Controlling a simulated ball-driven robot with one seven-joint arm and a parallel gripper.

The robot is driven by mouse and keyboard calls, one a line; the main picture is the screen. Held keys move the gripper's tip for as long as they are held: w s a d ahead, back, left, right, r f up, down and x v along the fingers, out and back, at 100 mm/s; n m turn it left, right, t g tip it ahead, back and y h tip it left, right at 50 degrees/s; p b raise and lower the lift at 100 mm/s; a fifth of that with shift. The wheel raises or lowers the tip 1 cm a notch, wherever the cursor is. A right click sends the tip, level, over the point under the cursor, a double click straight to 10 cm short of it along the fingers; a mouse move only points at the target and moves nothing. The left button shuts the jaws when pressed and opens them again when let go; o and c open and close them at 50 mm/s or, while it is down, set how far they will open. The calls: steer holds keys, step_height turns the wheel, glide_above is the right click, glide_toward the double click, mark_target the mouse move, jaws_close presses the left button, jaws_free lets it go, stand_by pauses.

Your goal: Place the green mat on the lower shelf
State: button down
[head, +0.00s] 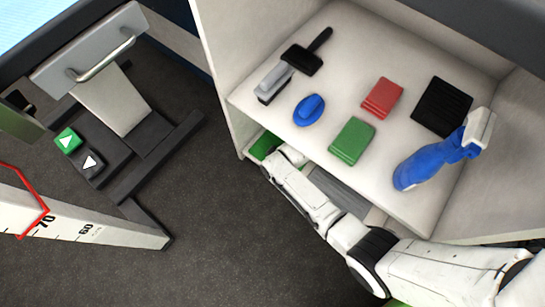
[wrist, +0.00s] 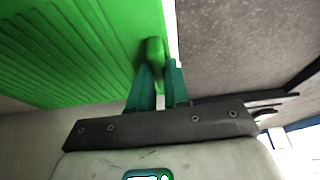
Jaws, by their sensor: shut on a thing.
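The green mat (wrist: 70,45) fills the upper left of the wrist view, with a ribbed face and a small raised grip near its edge. My gripper (wrist: 158,78) is shut on that grip with its two teal fingers. In the head view only a small green part of the mat (head: 266,145) shows, just under the front edge of the upper shelf (head: 345,45). My gripper (head: 292,155) is beside it, partly hidden under that edge. The lower shelf is mostly hidden by the upper shelf and my arm; I cannot tell whether the mat touches it.
The upper shelf carries a black brush (head: 305,53), a grey brush (head: 273,84), a blue oval brush (head: 309,110), green (head: 352,141) and red (head: 382,97) folded cloths, a black ribbed mat (head: 441,106) and a blue spray bottle (head: 430,165). A pedal unit (head: 80,155) stands left; floor between is clear.

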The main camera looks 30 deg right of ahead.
steer(key=shift+f, duration=0.1)
steer(key=c, duration=1.1)
jaws_free()
steer(key=shift+s+r+p, duration=0.15)
steer(key=shift+r+p, duration=0.15)
steer(key=shift+r, duration=0.15)
steer(key=p+v, duration=0.1)
steer(key=v, duration=0.1)
steer(key=shift+r+p, duration=0.3)
steer(key=shift+p, duration=0.1)
steer(key=s+d+p, duration=0.1)
steer(key=s, duration=0.2)
steer(key=s+d+p, duration=0.1)
steer(key=s+d, duration=0.1)
steer(key=s, duration=0.2)
steer(key=s+d+p, duration=0.1)
steer(key=s+p, duration=0.1)
steer(key=s, duration=0.2)
steer(key=shift+s+d+f, duration=0.15)
steer(key=shift+d, duration=0.15)
